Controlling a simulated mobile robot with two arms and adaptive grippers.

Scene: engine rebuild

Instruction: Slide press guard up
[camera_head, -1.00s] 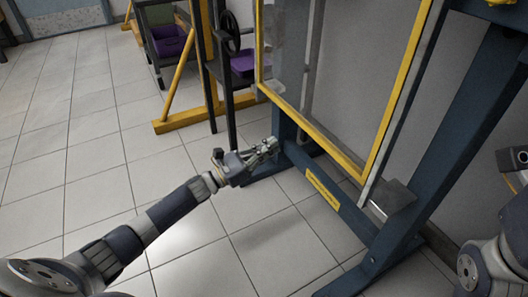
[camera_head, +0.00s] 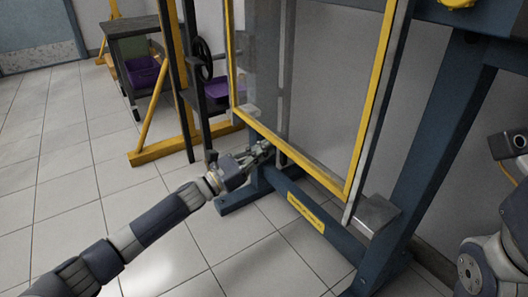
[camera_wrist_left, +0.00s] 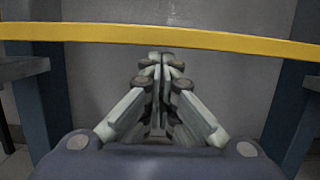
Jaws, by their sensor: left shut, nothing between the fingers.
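The press guard is a clear panel in a yellow frame (camera_head: 300,164), mounted on the front of the dark blue press (camera_head: 440,130). Its lower yellow bar (camera_wrist_left: 230,43) runs across the upper part of the left wrist view. My left gripper (camera_head: 264,149) is shut and empty, close to the guard's lower bar toward its left end. In the left wrist view the closed fingertips (camera_wrist_left: 167,58) appear just below the bar; I cannot tell whether they touch it. Part of my right arm shows at the right edge of the head view, but its gripper is not visible.
A blue crossbeam with a yellow label (camera_head: 305,212) runs low across the press. A grey metal plate (camera_head: 377,214) sticks out at the lower right. A yellow stand (camera_head: 160,150) and a cart with a purple bin (camera_head: 143,73) are at the left. The tiled floor in front is clear.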

